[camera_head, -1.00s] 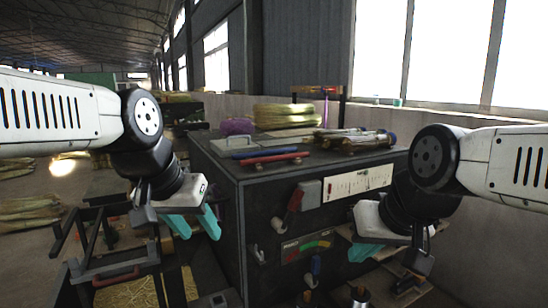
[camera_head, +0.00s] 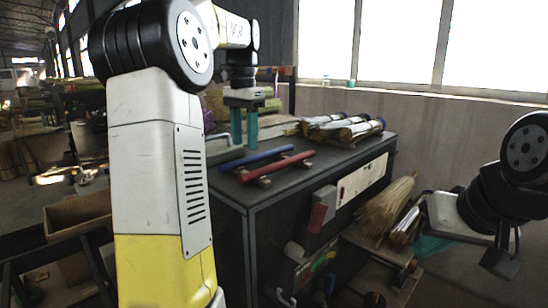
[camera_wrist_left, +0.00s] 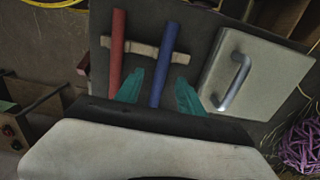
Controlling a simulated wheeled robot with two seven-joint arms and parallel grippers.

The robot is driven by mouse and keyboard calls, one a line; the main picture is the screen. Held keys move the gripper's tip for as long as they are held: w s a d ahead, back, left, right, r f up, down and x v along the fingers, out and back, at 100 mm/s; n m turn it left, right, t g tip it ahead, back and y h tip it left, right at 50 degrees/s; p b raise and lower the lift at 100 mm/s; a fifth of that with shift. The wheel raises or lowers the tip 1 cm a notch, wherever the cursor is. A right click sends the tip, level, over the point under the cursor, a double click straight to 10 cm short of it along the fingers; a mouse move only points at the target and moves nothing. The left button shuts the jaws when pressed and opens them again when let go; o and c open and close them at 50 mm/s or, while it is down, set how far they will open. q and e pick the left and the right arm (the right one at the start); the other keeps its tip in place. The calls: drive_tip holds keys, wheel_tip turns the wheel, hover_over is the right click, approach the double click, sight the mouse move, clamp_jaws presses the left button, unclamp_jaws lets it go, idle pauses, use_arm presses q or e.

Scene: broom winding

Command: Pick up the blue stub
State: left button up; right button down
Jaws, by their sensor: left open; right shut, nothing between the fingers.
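The blue stub (camera_head: 256,160) lies beside a red stub (camera_head: 277,166) on small wooden rests on top of the dark cabinet (camera_head: 350,160). My left gripper (camera_head: 244,130) is open above the back part of the cabinet top, fingers pointing down. In the left wrist view the blue stub (camera_wrist_left: 164,55) runs between the lines of the two teal fingertips (camera_wrist_left: 160,92); the red stub (camera_wrist_left: 117,45) is left of it. The fingers look apart from the stub. My right gripper (camera_head: 432,246) is low at the right, shut and empty, partly hidden by its wrist.
A pale plate with a metal handle (camera_wrist_left: 238,80) lies beside the blue stub. Bundles with silvery handles (camera_head: 340,128) lie on the back of the cabinet top. A purple coil (camera_wrist_left: 302,145) shows at the wrist view's edge.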

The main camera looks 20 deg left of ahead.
use_arm(q)
drive_tip(key=f, duration=0.5)
drive_tip(key=shift+a, duration=0.2)
clamp_jaws()
